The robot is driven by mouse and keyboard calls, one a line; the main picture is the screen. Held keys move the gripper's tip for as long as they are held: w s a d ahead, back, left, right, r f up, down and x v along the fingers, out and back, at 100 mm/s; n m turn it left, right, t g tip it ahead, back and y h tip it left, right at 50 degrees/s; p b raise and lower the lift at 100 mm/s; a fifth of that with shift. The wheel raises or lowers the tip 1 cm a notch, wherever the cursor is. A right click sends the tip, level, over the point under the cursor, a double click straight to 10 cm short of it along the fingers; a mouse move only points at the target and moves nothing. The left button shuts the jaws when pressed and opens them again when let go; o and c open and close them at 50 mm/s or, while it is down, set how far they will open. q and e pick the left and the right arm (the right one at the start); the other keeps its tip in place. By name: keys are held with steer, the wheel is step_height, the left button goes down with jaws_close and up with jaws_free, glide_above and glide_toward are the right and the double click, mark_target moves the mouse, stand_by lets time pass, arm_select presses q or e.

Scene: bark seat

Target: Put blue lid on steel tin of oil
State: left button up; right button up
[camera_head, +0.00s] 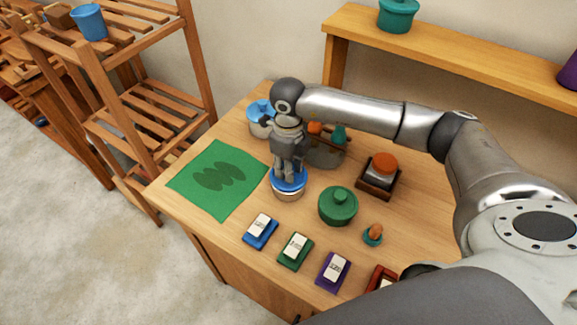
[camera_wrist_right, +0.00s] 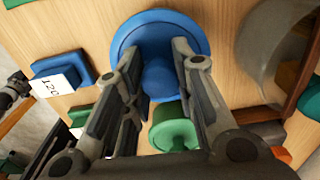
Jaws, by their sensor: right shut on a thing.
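My right gripper (camera_head: 287,178) points down over the table and is shut on the knob of a blue lid (camera_head: 291,183). In the right wrist view the lid (camera_wrist_right: 135,38) shows as a round blue disc, its knob between the fingers of the right gripper (camera_wrist_right: 160,92). A pale, shiny round tin (camera_head: 289,194) shows directly under the lid in the head view. The lid looks level over it; I cannot tell whether it is fully seated. The tin is hidden by the lid in the wrist view. My left gripper is not in view.
A second tin with a blue lid (camera_head: 260,113) stands behind. Labelled blocks, including a blue one (camera_head: 261,231), line the front. A green mat (camera_head: 201,182) lies left.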

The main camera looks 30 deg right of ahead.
steer(key=shift+f+b, duration=0.55)
steer(key=shift+f, duration=0.05)
steer(key=o, duration=1)
steer(key=shift+o, duration=0.3)
steer(key=o, duration=0.8)
steer(key=shift+r, duration=0.1)
steer(key=shift+r+p, duration=1.9)
steer(key=shift+r, duration=1.55)
